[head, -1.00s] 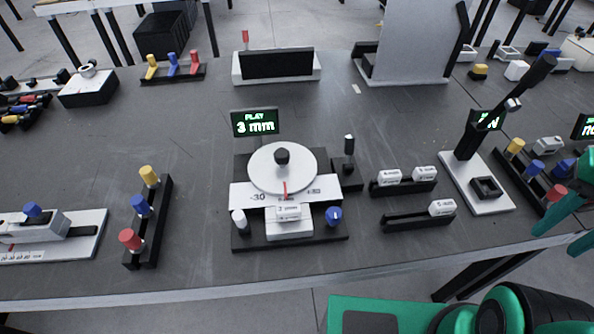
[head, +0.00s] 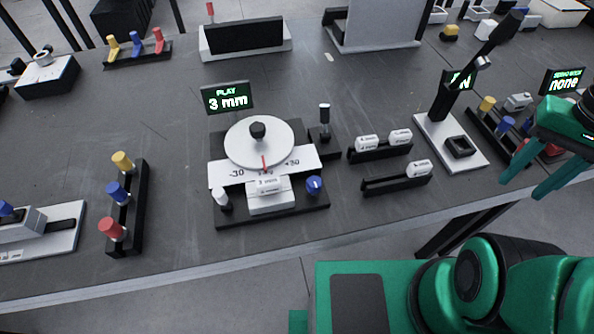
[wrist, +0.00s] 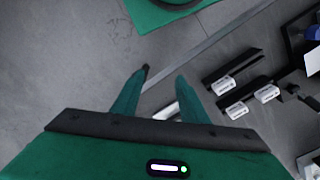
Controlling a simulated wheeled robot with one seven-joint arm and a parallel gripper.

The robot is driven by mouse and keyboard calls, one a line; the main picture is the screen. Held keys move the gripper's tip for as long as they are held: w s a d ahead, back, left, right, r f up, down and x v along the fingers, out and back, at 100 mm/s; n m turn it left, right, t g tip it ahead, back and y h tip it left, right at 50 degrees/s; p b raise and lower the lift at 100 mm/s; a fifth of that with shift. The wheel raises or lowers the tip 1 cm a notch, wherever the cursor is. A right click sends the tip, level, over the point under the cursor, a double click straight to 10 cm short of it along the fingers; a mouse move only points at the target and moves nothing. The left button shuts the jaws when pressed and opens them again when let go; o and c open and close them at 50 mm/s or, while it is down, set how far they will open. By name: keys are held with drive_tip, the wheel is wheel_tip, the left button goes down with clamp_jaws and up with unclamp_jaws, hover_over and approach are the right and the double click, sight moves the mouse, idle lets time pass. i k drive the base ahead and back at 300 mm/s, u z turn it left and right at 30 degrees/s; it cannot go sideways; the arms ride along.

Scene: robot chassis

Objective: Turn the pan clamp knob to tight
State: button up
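A fixture with a round white disc (head: 250,150) stands mid-table. The disc carries a black knob (head: 258,131) at its centre and a red pointer over a scale plate marked -30 and +30. A blue knob (head: 314,186) with a light mark sits at the fixture's front right, and a white knob (head: 219,195) at its front left. No readable label shows which is the pan clamp. A display (head: 228,97) behind reads "PLAY 3 mm". My gripper (head: 522,188) is open and empty, well right of the fixture. Its spread fingers also show in the wrist view (wrist: 163,75).
Black racks with white labelled blocks (head: 397,181) lie between fixture and gripper. Behind them a tall black lever (head: 490,45) rises from a white base. A rack of coloured knobs (head: 127,205) stands left. Bare table (head: 170,125) surrounds the fixture's left side.

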sight(314, 184)
drive_tip(key=z, duration=0.4)
drive_tip(key=k, duration=0.95)
drive_tip(key=u, duration=0.35)
drive_tip(key=i, duration=0.55)
drive_tip(key=z, duration=0.05)
